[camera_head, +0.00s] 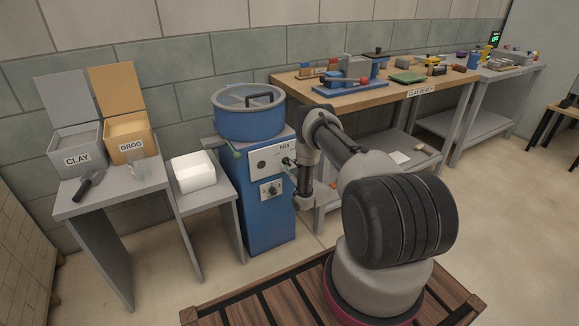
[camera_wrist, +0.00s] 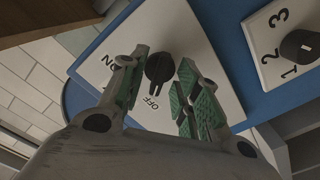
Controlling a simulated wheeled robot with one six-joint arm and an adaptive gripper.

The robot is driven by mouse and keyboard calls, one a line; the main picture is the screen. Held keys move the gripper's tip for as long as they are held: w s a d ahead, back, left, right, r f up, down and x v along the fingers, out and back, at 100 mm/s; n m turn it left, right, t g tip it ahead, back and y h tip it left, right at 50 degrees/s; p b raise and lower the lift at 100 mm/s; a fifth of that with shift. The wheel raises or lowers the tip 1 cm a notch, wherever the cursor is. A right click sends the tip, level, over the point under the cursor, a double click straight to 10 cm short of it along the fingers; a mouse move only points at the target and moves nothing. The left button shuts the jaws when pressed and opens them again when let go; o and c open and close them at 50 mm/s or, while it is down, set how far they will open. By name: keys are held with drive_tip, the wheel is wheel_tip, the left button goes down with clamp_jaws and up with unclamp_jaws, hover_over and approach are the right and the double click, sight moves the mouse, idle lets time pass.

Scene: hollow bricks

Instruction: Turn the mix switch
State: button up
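The mix switch is a black knob (camera_wrist: 160,66) on a white plate (camera_wrist: 178,30) marked ON and OFF in the wrist view. Its narrow end appears to point toward OFF. My gripper (camera_wrist: 159,78) is open, with one green-padded finger on each side of the knob. A small gap shows between each finger and the knob.
A second knob (camera_wrist: 299,46) marked 1, 2, 3 sits close by on its own plate, below the MIX plate in the head view (camera_head: 272,190).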

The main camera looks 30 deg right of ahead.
drive_tip(key=s, duration=1.2)
drive_tip(key=shift+d, duration=0.2)
